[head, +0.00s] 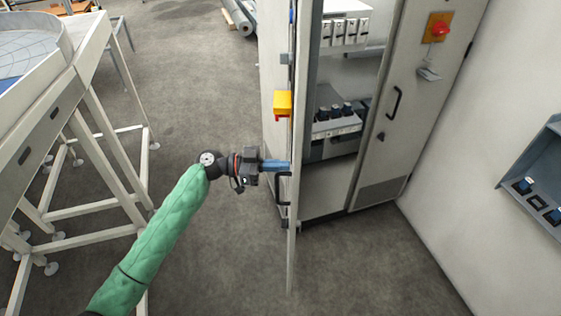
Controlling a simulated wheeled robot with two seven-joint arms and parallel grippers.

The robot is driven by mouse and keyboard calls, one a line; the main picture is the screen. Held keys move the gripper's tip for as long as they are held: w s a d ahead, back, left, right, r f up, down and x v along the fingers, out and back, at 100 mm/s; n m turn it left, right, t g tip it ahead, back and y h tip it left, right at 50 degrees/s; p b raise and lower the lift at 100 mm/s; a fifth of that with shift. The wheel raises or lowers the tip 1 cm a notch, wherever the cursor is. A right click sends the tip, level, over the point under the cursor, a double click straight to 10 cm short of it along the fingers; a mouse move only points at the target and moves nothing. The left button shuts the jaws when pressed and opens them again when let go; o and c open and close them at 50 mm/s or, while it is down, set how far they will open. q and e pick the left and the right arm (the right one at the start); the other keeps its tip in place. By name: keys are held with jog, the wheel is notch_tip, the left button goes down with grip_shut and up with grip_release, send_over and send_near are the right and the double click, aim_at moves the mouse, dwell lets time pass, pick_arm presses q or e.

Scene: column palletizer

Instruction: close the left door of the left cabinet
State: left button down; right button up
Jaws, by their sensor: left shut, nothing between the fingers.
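The left cabinet (330,204) stands open on its left side, and its inside shows. Its left door (293,240) is swung out toward me and seen almost edge-on, as a tall thin strip. A black handle (283,188) is at the door's edge. My left gripper (283,165), on a green-sleeved arm, is shut and empty. Its blue fingertips are at the left side of the door, just above the handle; I cannot tell whether they touch it. My right gripper is not in view.
The cabinet's right door (415,70) carries a red button on a yellow plate and looks closed. Inside are shelves with electrical devices (335,122). A white-framed table (100,140) stands left. A pale wall (470,150) and a grey box (535,195) are right. Grey floor lies open between.

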pick_arm(q)
jog(key=shift+d, duration=0.15)
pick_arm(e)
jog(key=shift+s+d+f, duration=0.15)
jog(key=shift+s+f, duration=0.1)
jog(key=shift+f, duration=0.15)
